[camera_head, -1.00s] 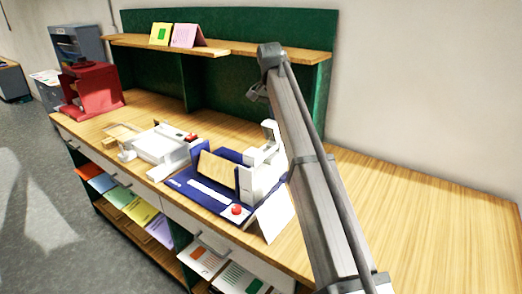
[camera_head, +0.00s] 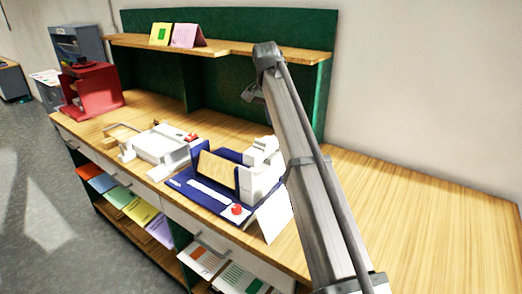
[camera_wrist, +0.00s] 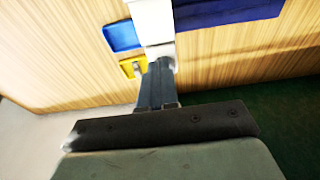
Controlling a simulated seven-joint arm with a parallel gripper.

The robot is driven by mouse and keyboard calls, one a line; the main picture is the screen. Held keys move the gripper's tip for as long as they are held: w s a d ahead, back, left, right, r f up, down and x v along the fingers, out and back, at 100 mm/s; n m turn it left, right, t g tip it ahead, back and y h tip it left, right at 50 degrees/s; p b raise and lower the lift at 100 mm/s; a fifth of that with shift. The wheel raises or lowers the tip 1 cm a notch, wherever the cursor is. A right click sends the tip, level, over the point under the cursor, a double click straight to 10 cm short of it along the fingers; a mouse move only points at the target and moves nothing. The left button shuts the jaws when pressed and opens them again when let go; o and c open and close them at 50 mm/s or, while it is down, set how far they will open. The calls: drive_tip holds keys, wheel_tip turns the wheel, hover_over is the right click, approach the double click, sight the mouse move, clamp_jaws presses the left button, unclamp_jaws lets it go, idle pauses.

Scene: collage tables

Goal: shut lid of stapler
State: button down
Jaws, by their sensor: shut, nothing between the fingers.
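The stapler appears to be the white body (camera_head: 258,182) on a dark blue base (camera_head: 207,194) with a red button (camera_head: 236,210), in the middle of the bench in the head view. Its white lid (camera_head: 264,148) now lies low over the body; I cannot tell whether it is fully shut. In the wrist view my gripper (camera_wrist: 160,66) is shut and empty, its fingertips at the end of a white part (camera_wrist: 153,22), probably the lid. I cannot tell if they touch. In the head view my arm hides the gripper.
A white device (camera_head: 160,145) stands left of the stapler, and a red machine (camera_head: 92,88) farther left. A white card (camera_head: 272,214) leans at the stapler's right. A shelf (camera_head: 225,47) runs behind. The bench (camera_head: 430,215) is clear to the right.

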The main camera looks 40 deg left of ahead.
drive_tip(key=shift+r, duration=0.15)
idle(0.3)
drive_tip(key=shift+r, duration=2.35)
